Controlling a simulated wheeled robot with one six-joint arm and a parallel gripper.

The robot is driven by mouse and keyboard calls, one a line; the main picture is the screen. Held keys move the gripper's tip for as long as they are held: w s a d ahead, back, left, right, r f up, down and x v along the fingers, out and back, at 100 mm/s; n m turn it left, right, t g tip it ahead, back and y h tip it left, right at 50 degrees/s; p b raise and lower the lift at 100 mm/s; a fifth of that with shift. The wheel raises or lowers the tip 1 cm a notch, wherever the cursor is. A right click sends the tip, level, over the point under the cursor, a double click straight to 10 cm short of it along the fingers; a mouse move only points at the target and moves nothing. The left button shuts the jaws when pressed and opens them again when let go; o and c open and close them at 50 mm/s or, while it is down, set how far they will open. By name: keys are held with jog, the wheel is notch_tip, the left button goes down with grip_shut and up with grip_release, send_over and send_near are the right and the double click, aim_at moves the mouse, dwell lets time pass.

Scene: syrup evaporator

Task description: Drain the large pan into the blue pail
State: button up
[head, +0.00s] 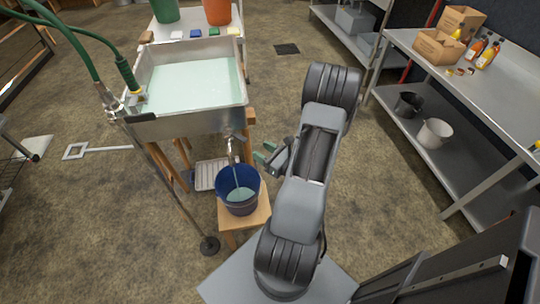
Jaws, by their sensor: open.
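The large pan (187,126) is a metal basin on wooden legs, holding pale green liquid. A tap (231,148) sticks out low on its near right side. A thin pale stream appears to run from the tap down into the blue pail (226,178). The pail stands upright on a small wooden stool (233,221), below the tap, with pale liquid in it. My gripper (265,152) is open and empty, just right of the tap and apart from it. My arm hides part of the gripper.
A green hose (76,45) hangs on a stand at the pan's left. A grey tray (205,174) lies behind the stool. A steel bench (490,85) stands right, with boxes, bottles and lower buckets. Green and orange buckets (217,11) stand behind the pan. Floor between is clear.

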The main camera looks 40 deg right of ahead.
jog(key=shift+s+d, duration=0.2)
jog(key=shift+s, duration=1.2)
jog(key=shift+c, duration=0.3)
